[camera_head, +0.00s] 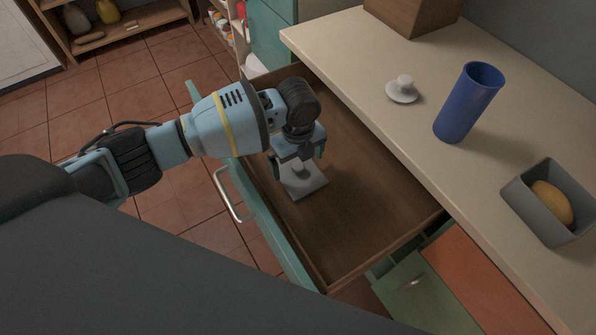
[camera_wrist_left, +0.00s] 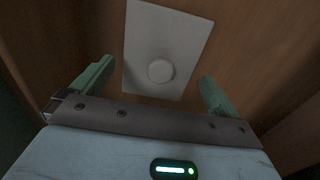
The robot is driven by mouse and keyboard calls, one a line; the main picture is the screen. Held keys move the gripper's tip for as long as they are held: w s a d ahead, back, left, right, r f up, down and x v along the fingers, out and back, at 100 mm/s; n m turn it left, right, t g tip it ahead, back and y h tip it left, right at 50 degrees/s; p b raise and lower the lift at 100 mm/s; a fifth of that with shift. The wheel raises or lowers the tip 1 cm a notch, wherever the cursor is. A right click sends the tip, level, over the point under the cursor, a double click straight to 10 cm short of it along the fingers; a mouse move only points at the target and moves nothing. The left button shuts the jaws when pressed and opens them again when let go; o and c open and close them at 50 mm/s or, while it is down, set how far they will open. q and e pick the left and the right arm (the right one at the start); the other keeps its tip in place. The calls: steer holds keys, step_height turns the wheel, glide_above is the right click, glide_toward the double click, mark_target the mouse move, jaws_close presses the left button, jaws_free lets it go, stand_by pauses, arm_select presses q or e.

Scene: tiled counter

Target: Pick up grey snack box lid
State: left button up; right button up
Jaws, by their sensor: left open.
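The grey snack box lid (camera_head: 312,187) lies flat in the open wooden drawer, a flat rectangle with a round knob on top. It also shows in the left wrist view (camera_wrist_left: 165,35), with its knob between and a little ahead of the fingers. My left gripper (camera_head: 299,160) reaches down into the drawer over the lid. Its green fingers (camera_wrist_left: 155,92) are open and apart, with nothing held. The gripper hides part of the lid in the head view. The grey snack box (camera_head: 540,205) stands on the counter at the right with a yellow-brown oval item inside. My right gripper is not in view.
The drawer (camera_head: 365,205) is pulled out below the counter (camera_head: 375,75), its walls around my gripper. A blue cup (camera_head: 468,102), a small white knobbed lid (camera_head: 402,91) and a wooden block (camera_head: 412,14) stand on the counter. The drawer floor right of the lid is clear.

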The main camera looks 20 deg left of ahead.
arm_select(q)
steer(key=shift+f, duration=1.6)
steer(key=c, duration=0.6)
step_height(320, 180, up, 10)
steer(key=shift+r+p, duration=0.1)
steer(key=shift+p, duration=0.45)
steer(key=shift+r+n, duration=0.6)
steer(key=shift+n, duration=0.3)
step_height(320, 180, up, 7)
steer(key=n, duration=1.1)
glide_above(298, 165)
steer(key=s+a, duration=0.3)
steer(key=s+a+r+n, duration=0.1)
steer(key=s+n, duration=0.1)
steer(key=n, duration=0.2)
steer(key=s+r+n, duration=0.2)
steer(key=n, duration=0.2)
steer(key=s+a+r+n, duration=0.1)
steer(key=s+r+n, duration=0.1)
steer(key=n, duration=0.2)
steer(key=shift+a+r+n, duration=0.15)
steer(key=shift+a+n, duration=0.15)
steer(key=shift+n, duration=0.1)
